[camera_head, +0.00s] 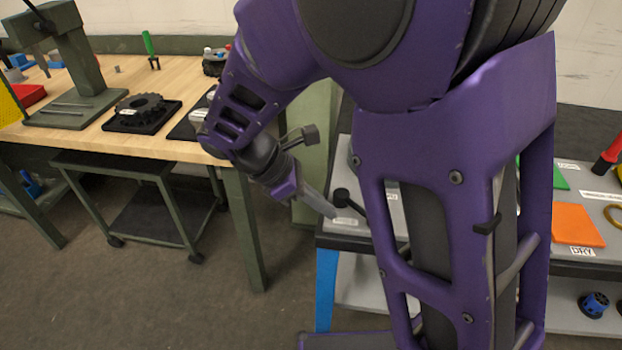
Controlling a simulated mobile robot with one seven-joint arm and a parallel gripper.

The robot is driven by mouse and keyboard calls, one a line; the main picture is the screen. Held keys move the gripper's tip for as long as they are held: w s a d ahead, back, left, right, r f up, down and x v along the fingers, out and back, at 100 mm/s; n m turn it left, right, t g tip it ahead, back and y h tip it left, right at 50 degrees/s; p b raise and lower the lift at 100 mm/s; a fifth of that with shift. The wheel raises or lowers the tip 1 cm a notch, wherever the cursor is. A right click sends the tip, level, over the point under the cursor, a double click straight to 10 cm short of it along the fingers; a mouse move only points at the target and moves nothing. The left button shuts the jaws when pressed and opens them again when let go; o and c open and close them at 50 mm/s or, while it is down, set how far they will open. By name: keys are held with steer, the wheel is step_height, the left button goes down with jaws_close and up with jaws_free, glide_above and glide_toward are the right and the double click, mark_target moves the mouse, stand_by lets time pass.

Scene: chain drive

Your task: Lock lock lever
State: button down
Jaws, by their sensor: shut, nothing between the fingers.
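A black lever with a round knob (341,197) stands at the left end of the right-hand bench, partly hidden behind my purple arm. It looks like the lock lever, but its base and pivot are hidden, so I cannot tell its lock position. My gripper (327,209) points down and to the right, just left of the knob. Its grey fingers look closed together and hold nothing. The fingertips appear very close to the knob; I cannot tell whether they touch it.
The right-hand bench (583,266) carries an orange pad (577,225) and a red-handled tool (608,155). The wooden workbench (185,83) at left holds a black toothed part on a tray (140,112) and a green press (80,60). Floor between the benches is clear.

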mark_target(368, 226)
steer(key=d+f, duration=0.2)
steer(key=d, duration=0.1)
steer(key=d+f, duration=0.1)
steer(key=d, duration=0.1)
steer(key=shift+w+f+b, duration=0.1)
steer(key=shift+w+b, duration=0.1)
steer(key=shift+b, duration=0.2)
steer(key=shift+d+f, duration=0.1)
steer(key=shift+d, duration=0.45)
